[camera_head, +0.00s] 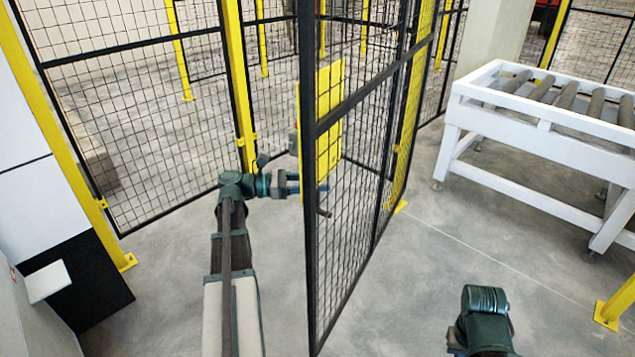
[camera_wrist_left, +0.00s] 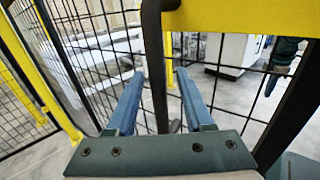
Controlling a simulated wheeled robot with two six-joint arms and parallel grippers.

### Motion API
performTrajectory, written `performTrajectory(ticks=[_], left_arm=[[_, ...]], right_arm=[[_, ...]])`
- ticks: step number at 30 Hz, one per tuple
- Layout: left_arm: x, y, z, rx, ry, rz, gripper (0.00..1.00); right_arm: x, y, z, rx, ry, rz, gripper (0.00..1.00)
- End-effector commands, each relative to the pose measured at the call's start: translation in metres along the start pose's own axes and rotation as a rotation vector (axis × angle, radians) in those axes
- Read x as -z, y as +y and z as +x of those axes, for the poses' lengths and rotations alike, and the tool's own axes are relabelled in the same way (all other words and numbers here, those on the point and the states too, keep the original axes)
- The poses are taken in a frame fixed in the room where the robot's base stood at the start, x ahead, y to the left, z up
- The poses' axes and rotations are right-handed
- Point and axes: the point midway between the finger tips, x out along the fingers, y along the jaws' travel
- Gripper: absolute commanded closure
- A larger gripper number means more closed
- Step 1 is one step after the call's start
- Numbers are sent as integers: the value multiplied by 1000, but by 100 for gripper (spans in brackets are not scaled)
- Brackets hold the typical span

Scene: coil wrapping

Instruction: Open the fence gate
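The fence gate (camera_head: 312,250) is a black-framed mesh panel with a yellow plate (camera_head: 329,120). In the head view it stands swung out at an angle, its free edge towards me and clear of the yellow post (camera_head: 240,90).
A white roller conveyor (camera_head: 540,130) stands right of the gate. A short yellow post (camera_head: 610,305) is at the lower right. Mesh fence (camera_head: 130,38) runs along the left and back. The grey floor right of the gate is clear.

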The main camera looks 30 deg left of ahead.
Motion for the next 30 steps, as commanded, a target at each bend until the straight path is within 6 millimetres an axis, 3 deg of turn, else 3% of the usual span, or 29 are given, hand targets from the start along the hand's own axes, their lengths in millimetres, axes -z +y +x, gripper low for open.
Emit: performTrajectory(ticks=[8, 21, 30], left_arm=[[0, 2, -14, -3, -1, 0, 48], [0, 2, -105, -4, 0, 0, 48], [0, 0, -136, -1, 0, 0, 48]], right_arm=[[0, 0, 0, 0, 0, 0, 100], [0, 0, 0, 0, 0, 0, 100], [0, 0, 0, 0, 0, 0, 100]])
